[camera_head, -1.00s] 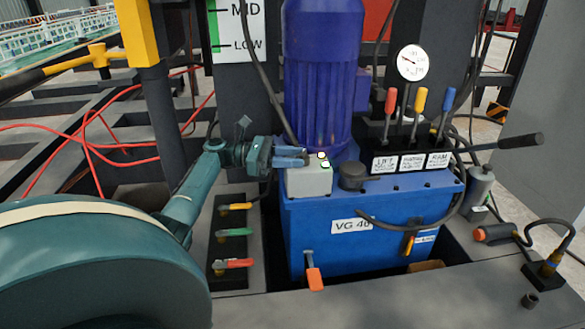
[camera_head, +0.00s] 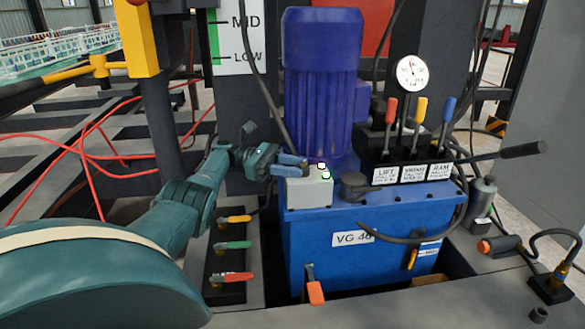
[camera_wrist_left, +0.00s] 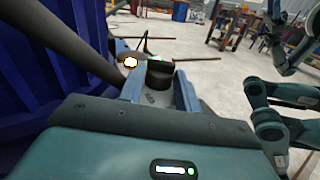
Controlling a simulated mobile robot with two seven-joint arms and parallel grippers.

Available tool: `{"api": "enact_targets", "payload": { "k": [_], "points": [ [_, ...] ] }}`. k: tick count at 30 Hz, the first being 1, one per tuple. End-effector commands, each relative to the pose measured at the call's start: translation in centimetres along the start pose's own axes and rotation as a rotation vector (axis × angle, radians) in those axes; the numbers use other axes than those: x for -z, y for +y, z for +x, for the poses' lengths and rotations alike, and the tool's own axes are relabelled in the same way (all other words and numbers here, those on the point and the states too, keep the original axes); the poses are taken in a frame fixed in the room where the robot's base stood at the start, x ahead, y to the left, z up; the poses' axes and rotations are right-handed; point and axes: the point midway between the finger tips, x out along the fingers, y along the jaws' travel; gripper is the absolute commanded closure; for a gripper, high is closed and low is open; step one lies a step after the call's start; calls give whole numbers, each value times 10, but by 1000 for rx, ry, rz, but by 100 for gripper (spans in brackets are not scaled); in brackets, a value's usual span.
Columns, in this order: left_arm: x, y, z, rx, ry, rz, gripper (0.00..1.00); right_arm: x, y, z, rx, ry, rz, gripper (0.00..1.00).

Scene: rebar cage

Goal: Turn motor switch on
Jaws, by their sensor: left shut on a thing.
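The motor switch is a black knob (camera_wrist_left: 159,74) on the pale grey box (camera_head: 309,194) beside the blue motor (camera_head: 320,95). My left gripper (camera_head: 292,165) is at the top of this box, coming in from the left. In the left wrist view its two blue-grey fingers (camera_wrist_left: 160,88) lie on either side of the knob and are shut on it. In the head view the knob is hidden behind the gripper. Small white and green lights (camera_wrist_left: 131,62) show near the knob. My right gripper does not show in the head view.
The blue VG 46 tank (camera_head: 350,262) carries the box, a black lever block (camera_head: 405,165) with red, yellow and blue handles, and a gauge (camera_head: 411,73). Valves with coloured handles (camera_head: 233,245) stand left of the tank. Cables and a long black bar (camera_head: 515,152) are at the right.

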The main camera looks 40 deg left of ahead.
Motion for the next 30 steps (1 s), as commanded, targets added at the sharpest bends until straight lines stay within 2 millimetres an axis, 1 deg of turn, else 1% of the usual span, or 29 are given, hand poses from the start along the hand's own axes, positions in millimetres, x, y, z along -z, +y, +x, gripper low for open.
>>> {"api": "enact_targets", "payload": {
  "k": [1, 15, 16, 18, 22, 23, 30],
  "points": [
    [2, -2, 2, 13, 1, -2, 90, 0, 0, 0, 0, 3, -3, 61],
    [3, -2, 3, 19, 2, -4, 90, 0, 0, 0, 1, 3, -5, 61],
    [3, -2, 3, 19, 2, -4, 65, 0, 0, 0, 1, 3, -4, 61],
    [3, -2, 3, 18, 1, -4, 59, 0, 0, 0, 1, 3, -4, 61],
    [2, -2, 2, 14, 1, -3, 48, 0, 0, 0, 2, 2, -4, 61],
    [2, -2, 2, 13, 1, -3, 47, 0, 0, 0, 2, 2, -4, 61],
    [0, -1, 1, 10, 0, -1, 47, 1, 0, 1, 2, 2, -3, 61]
  ]
}}
